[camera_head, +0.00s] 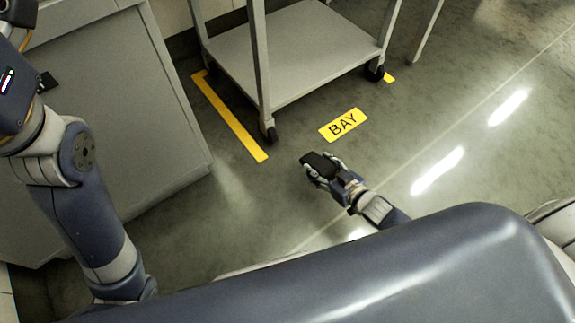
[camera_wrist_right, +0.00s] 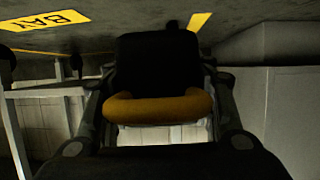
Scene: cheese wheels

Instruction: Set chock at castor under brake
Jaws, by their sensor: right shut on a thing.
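A black chock (camera_head: 318,161) is held in my right gripper (camera_head: 322,168), above the floor in front of the cart. In the right wrist view the black chock (camera_wrist_right: 158,62) sits between the two fingers, with an orange-brown curved part (camera_wrist_right: 158,108) on its near side. The cart's near castor (camera_head: 268,133) is on the floor, left of and beyond the gripper, apart from the chock. Another castor (camera_head: 376,73) shows at the cart's right corner. I cannot make out a brake on either. My left arm shows at the left, but its gripper is out of view.
The grey cart (camera_head: 300,55) has a low shelf and upright legs. Yellow floor tape (camera_head: 230,118) runs beside its left side, and a yellow BAY label (camera_head: 343,124) lies in front. A grey cabinet (camera_head: 105,110) stands left. The floor right of the label is clear.

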